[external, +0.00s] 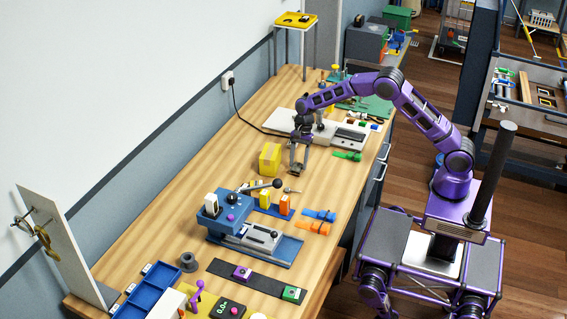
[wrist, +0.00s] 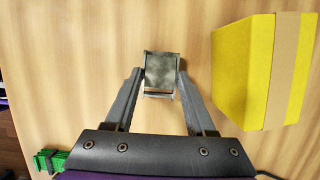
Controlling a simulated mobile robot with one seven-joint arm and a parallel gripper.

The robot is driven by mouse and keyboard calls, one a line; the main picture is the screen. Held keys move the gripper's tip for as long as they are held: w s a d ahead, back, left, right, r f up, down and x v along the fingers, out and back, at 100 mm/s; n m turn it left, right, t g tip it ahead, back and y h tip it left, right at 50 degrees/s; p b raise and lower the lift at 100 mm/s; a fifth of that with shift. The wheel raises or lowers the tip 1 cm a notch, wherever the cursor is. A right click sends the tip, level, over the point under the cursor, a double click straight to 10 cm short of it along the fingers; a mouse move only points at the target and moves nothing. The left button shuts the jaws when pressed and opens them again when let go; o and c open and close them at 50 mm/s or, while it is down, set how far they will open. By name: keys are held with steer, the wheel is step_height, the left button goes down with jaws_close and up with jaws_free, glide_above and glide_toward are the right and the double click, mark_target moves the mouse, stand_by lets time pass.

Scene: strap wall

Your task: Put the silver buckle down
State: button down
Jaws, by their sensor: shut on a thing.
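In the wrist view the silver buckle (wrist: 161,70) is a small grey metal frame with a bar near its lower end. It sits between the two fingertips of my gripper (wrist: 160,85), which is shut on it. Bare wood lies behind it; I cannot tell whether the buckle touches the table. In the external view my gripper (external: 299,165) points down over the wooden bench (external: 217,122), just right of a yellow box (external: 270,159). The buckle is too small to make out clearly there.
The yellow box also stands close on the right in the wrist view (wrist: 245,70). A green strap (external: 347,155) lies to the right of my gripper. A white device (external: 350,135) stands behind it. A blue machine (external: 245,228) stands nearer the camera. Bare wood lies around the gripper.

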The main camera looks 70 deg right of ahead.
steer(key=shift+f, duration=0.5)
steer(key=shift+f, duration=0.2)
steer(key=shift+c, duration=1.2)
jaws_free()
steer(key=shift+r, duration=0.15)
steer(key=v, duration=1.1)
steer(key=shift+p, duration=0.4)
steer(key=shift+o, duration=1.2)
steer(key=shift+d+r, duration=0.15)
steer(key=shift+r, duration=0.4)
